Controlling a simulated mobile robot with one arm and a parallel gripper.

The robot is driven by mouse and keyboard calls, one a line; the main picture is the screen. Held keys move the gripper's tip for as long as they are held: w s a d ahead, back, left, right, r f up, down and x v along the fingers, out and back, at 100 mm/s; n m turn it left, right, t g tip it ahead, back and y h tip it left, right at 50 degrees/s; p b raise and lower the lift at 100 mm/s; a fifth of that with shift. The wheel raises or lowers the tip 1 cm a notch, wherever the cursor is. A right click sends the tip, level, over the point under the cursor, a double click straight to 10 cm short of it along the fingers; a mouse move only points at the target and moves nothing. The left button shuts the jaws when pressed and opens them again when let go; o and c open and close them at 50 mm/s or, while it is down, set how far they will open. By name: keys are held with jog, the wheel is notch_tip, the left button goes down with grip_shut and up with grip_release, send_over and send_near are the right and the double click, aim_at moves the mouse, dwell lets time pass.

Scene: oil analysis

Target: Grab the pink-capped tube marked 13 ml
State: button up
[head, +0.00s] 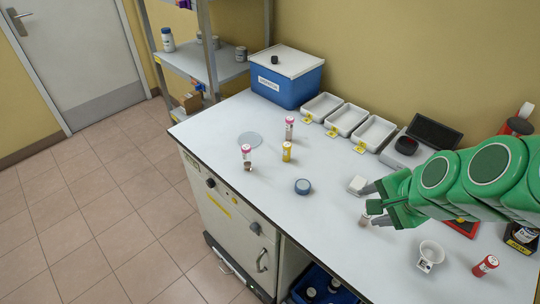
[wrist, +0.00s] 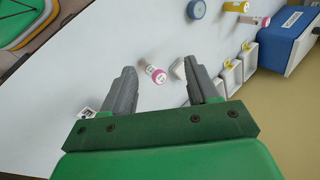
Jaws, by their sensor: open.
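My gripper (head: 372,205) is open and empty above the right part of the bench; its fingers also show in the wrist view (wrist: 160,67). A pink-capped tube (wrist: 155,74) shows between the fingers in the wrist view, beyond their tips. In the head view a small tube (head: 364,221) stands just below the fingers, its top hidden by them. Two other pink-capped tubes stand on the left part of the bench, one nearer the front edge (head: 247,160) and one farther back (head: 289,130). The volume markings are too small to read.
A yellow tube (head: 287,152), a blue-grey round cap (head: 302,187) and a white block (head: 357,185) stand nearby. White trays (head: 322,107) and a blue bin (head: 287,84) line the back.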

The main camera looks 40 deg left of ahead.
jog(key=w+a+m+y, duration=0.1)
jog(key=a+m+y, duration=0.25)
jog(key=a, duration=1.05)
jog(key=m+t+y, duration=0.3)
jog(key=m, duration=0.8)
send_over(248, 155)
jog(key=d, duration=0.7)
notch_tip(248, 155, down, 4)
jog(key=f, duration=0.1)
jog(key=a+f+m, duration=0.1)
jog(key=s+a+f+m+t, duration=0.1)
jog(key=m, duration=0.1)
jog(key=s+a+f+m+t+h, duration=0.1)
jog(key=f+m, duration=0.1)
jog(key=shift+s+a+f, duration=0.1)
jog(key=shift+s+a, duration=0.15)
jog(key=shift+a, duration=0.1)
jog(key=shift+s+a+f+m, duration=0.1)
jog(key=shift+a+f+m, duration=0.2)
jog(key=shift+f+m, duration=0.35)
jog(key=shift+x, duration=1.1)
jog(key=shift+w+d+x, duration=0.1)
jog(key=shift+w+x, duration=0.05)
jog(key=shift+x, duration=0.9)
jog(key=shift+w+d+x, duration=0.15)
jog(key=shift+x, duration=0.9)
jog(key=shift+w+a+f, duration=0.2)
jog(key=shift+a+f, duration=0.15)
jog(key=shift+a, duration=0.15)
jog(key=shift+c, duration=0.2)
